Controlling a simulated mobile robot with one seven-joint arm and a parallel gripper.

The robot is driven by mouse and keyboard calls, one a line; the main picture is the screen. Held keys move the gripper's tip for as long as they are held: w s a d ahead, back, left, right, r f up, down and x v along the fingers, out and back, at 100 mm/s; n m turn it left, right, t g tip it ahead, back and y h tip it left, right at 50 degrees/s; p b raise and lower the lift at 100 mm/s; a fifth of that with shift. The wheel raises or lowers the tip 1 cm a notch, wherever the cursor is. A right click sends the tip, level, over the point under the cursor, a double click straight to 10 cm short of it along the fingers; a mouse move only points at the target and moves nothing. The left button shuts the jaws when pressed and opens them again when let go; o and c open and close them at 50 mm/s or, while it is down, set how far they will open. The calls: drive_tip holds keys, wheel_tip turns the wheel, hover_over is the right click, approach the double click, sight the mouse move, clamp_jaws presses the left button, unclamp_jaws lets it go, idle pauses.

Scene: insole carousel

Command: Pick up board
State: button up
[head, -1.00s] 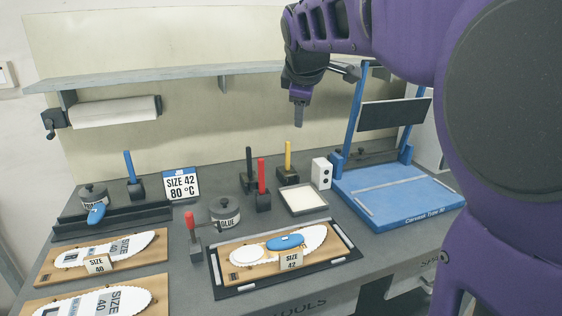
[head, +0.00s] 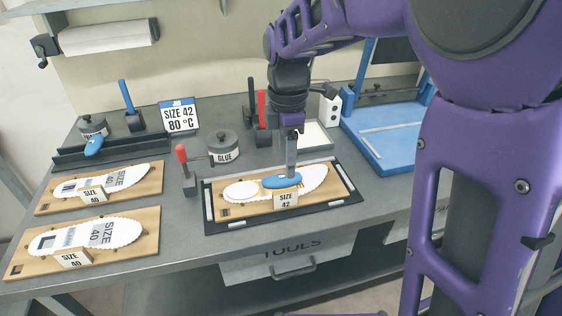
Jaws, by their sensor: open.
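The size 42 board (head: 240,207) is a tan wooden board bearing a white insole (head: 313,178), a white oval piece (head: 241,191), a blue piece (head: 282,181) and a "SIZE 42" block (head: 285,198). It lies in a dark tray (head: 349,199) with light edge strips near the front of the workbench. My gripper (head: 291,172) points down over the board, close behind the SIZE 42 block and beside the blue piece. It is open; whether its fingertips touch anything cannot be told.
Two size 40 boards (head: 150,225) lie at the left. A red-handled clamp (head: 184,165) and glue pot (head: 223,147) stand behind the tray's left side. A size 42, 80 °C sign (head: 178,114) and blue carousel base (head: 385,145) are farther back.

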sight(285, 191)
wheel_tip(285, 191, down, 11)
drive_tip(key=shift+a+r+b, duration=0.15)
drive_tip(key=shift+r+b, duration=0.05)
drive_tip(key=shift+b, duration=0.7)
clamp_jaws()
drive_tip(key=shift+r, duration=0.1)
idle(0.8)
